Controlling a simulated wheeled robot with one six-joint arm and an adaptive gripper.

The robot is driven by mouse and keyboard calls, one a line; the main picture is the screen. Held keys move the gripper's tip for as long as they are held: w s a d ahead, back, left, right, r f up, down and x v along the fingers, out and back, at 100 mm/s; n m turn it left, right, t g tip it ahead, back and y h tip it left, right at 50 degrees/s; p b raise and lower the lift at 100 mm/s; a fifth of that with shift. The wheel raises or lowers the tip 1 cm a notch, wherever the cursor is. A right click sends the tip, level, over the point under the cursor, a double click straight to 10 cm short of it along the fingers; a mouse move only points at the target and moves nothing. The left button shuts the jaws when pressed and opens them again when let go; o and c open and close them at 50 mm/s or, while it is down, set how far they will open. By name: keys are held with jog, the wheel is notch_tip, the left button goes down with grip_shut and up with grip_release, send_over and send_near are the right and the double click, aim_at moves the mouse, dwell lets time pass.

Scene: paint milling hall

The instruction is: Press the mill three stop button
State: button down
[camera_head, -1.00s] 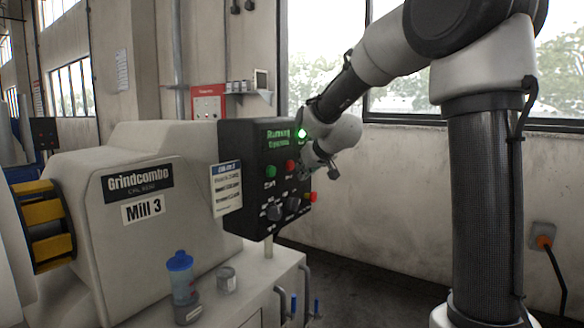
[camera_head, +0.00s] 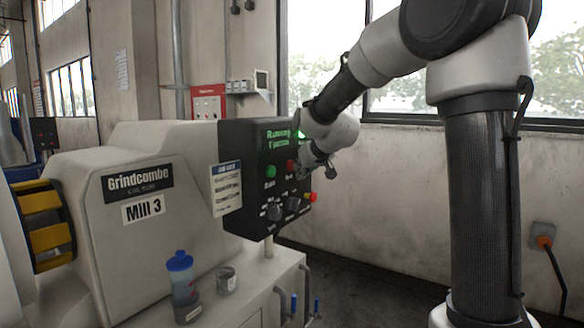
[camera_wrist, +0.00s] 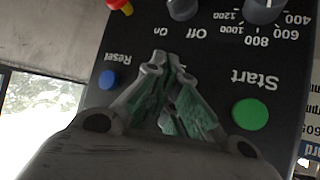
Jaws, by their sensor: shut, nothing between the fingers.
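My gripper (camera_head: 303,172) is shut and empty, close to the panel at the red button. In the wrist view, the fingertips (camera_wrist: 167,58) lie between the green Start button (camera_wrist: 250,113) and blue Reset button (camera_wrist: 108,79). The fingers hide the red button there; I cannot tell whether they touch it.
A red and yellow button (camera_head: 311,197) juts from the panel's lower right; it also shows in the wrist view (camera_wrist: 119,5). Black knobs (camera_head: 274,212) sit below the buttons. A blue-capped bottle (camera_head: 181,272) and a small tin (camera_head: 226,280) stand on the cabinet top.

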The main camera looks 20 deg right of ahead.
jog(key=shift+w+a, duration=0.3)
jog(key=shift+w, duration=0.1)
dwell(0.8)
jog(key=shift+s+d, duration=0.55)
jog(key=shift+s, duration=0.15)
jog(key=s+d, duration=0.1)
jog(key=s, duration=0.1)
jog(key=s+d, duration=0.2)
dwell(0.6)
dwell(0.5)
